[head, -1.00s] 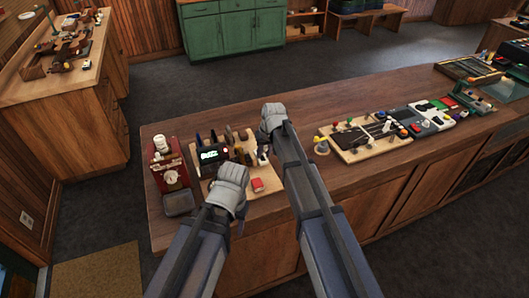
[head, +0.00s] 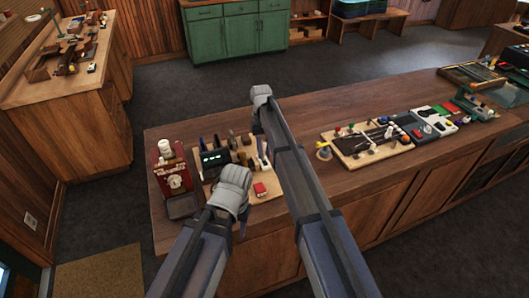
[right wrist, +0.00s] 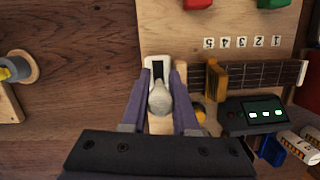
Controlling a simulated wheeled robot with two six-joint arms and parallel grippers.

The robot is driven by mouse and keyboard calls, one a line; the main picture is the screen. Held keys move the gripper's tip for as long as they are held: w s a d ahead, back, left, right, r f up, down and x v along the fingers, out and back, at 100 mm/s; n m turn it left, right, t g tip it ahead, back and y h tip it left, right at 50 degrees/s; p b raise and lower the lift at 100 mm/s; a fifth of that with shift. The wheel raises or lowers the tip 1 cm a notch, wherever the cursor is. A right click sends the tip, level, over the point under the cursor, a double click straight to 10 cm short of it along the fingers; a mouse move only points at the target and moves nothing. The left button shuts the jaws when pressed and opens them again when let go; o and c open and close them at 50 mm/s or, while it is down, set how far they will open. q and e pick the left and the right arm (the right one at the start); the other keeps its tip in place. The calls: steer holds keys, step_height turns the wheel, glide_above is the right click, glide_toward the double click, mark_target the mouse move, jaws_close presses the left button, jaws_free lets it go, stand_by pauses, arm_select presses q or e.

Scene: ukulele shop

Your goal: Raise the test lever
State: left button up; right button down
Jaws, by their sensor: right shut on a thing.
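The test lever shows in the right wrist view as a pale rounded knob (right wrist: 160,99) on a white plate (right wrist: 158,62) with a dark slot. The slot's visible part lies above the knob in that picture. My right gripper (right wrist: 159,103) is shut on the knob, a finger on each side.
The wooden board (head: 270,178) also carries a red block (head: 260,190) and a fretted neck (right wrist: 270,74) with a yellow clamp (right wrist: 217,82). A red machine (head: 172,172) stands at left.

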mark_target(264, 141)
steer(key=c, duration=0.7)
jaws_free()
steer(key=shift+w, duration=0.1)
steer(key=shift+r, duration=0.1)
steer(key=p+v, duration=0.7)
steer(key=shift+r+p, duration=0.35)
steer(key=shift+p, duration=0.05)
steer(key=shift+f, duration=0.1)
